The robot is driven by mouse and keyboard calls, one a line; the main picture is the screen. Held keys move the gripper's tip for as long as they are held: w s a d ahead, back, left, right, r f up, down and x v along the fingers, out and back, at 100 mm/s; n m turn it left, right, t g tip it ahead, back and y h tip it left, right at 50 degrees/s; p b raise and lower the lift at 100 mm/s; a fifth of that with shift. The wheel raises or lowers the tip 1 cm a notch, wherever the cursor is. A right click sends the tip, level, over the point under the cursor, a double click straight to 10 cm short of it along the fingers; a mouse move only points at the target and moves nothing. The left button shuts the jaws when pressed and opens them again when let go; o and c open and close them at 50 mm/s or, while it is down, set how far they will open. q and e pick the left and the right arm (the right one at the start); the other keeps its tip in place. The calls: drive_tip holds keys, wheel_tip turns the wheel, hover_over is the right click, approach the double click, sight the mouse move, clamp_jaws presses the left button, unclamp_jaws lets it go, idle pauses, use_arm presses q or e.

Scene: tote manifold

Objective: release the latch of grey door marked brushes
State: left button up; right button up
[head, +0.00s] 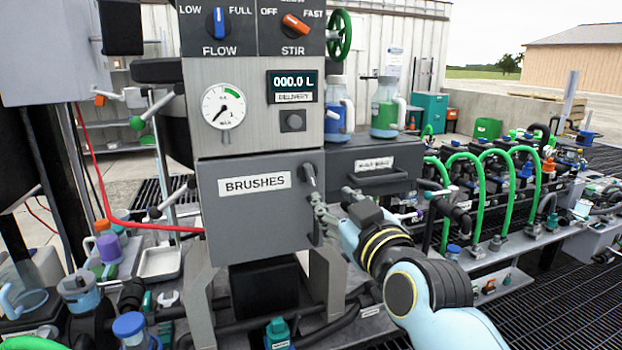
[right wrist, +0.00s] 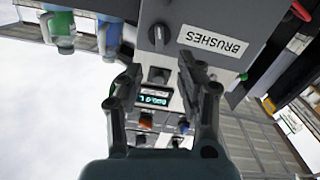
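The grey door (head: 240,215) marked BRUSHES is closed on the front of the central panel. Its dark latch (head: 309,178) is at the upper right of the door, with the lever pointing down at a slight slant. My right gripper (head: 322,213) is just below the latch, by the door's right edge. In the right wrist view, which is upside down, the latch (right wrist: 158,36) shows beyond my right gripper (right wrist: 157,85). Its two fingers are apart with nothing between them, and I see no contact with the latch. My left gripper is not in view.
Above the door are a gauge (head: 223,106), a delivery display (head: 292,84) and knobs. A dark drawer (head: 372,165) is right of the door. Green hoses (head: 500,190) stand farther right. A red hose (head: 100,190) and bottles are at left.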

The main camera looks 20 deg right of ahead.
sight(311, 174)
drive_tip(key=w+b, duration=0.1)
drive_tip(key=w, duration=0.2)
drive_tip(key=w+b, duration=0.2)
drive_tip(key=w, duration=0.1)
drive_tip(key=w+b, duration=0.1)
drive_tip(key=w, duration=0.3)
drive_tip(key=shift+w+a+r+b, duration=0.15)
drive_tip(key=shift+a+b, duration=0.1)
drive_tip(key=shift+b, duration=0.15)
drive_tip(key=shift+w+r, duration=0.1)
drive_tip(key=shift+w, duration=0.3)
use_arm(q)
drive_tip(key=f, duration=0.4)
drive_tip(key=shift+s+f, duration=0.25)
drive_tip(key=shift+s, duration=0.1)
use_arm(e)
drive_tip(key=shift+r, duration=0.1)
drive_tip(key=shift+c, duration=0.4)
clamp_jaws()
